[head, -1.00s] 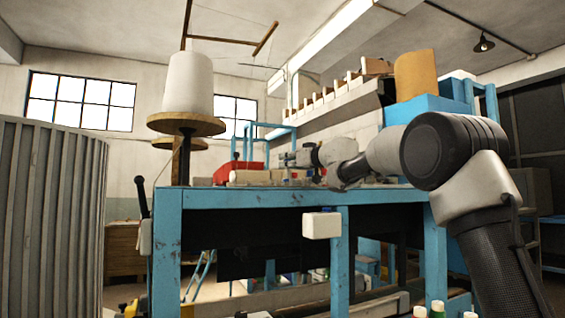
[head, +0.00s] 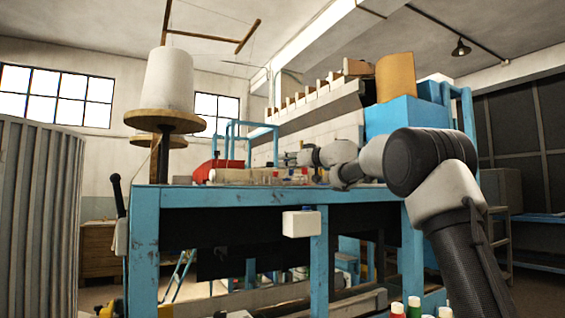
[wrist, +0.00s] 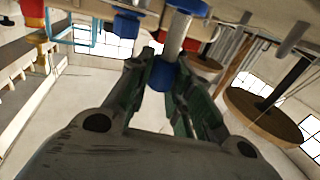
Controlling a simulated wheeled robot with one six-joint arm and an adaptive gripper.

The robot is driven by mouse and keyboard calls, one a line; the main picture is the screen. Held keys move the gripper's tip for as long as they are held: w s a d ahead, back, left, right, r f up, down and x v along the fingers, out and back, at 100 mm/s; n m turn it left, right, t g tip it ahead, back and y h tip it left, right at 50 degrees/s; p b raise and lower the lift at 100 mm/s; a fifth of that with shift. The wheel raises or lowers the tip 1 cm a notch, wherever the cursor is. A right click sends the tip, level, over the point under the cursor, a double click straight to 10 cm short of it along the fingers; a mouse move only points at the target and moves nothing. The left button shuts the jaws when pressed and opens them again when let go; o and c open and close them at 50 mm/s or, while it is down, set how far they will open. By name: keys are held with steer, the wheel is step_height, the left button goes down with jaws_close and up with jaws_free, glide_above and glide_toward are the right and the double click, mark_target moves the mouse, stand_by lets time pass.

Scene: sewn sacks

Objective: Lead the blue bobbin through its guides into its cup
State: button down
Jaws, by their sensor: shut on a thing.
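My gripper (wrist: 168,82) is shut on the blue bobbin (wrist: 161,75), which shows between the fingertips in the wrist view. A pale grey cylinder runs up from it to another blue part (wrist: 187,6) at the top edge; I cannot tell if these are one piece. A separate blue block (wrist: 125,22), perhaps a guide or cup, is to the upper left. In the head view my gripper (head: 286,160) is small, above the bench top. The bobbin cannot be made out there, and the guides and cup cannot be told apart.
The blue bench (head: 240,196) bears a red object (head: 217,171) and small pale items. A large white cone (head: 168,80) stands on a wooden disc (head: 165,121) at the left. A blue frame (head: 250,125) and a shelf with cones (head: 318,100) rise behind.

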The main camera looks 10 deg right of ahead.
steer(key=shift+w+d, duration=0.75)
steer(key=shift+d, duration=1.65)
steer(key=shift+w+d, duration=0.8)
steer(key=shift+d, duration=1.55)
steer(key=shift+w+d, duration=0.75)
steer(key=shift+d, duration=1.9)
steer(key=shift+w+f, duration=0.1)
steer(key=shift+f, duration=0.45)
steer(key=c, duration=1.2)
jaws_free()
